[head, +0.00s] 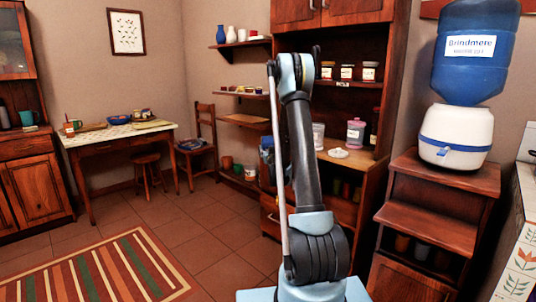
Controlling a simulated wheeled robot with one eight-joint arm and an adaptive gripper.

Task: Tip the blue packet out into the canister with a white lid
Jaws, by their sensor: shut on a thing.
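My gripper (267,174) is small and partly hidden behind my raised arm, left of the hutch's counter. It is shut on the blue packet (266,143), of which only a small blue patch shows beside the arm. A pale canister (318,136) stands on the hutch counter just right of my arm, partly covered by it. A flat white thing (338,154), which looks like a lid, lies on the counter in front. A second canister with a pink lid (355,134) stands further right.
The hutch (385,115) has a shelf of labelled jars (347,73) above the counter. A dark bottle (373,136) stands at the counter's right end. A water dispenser (457,135) on a wooden stand is at the right.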

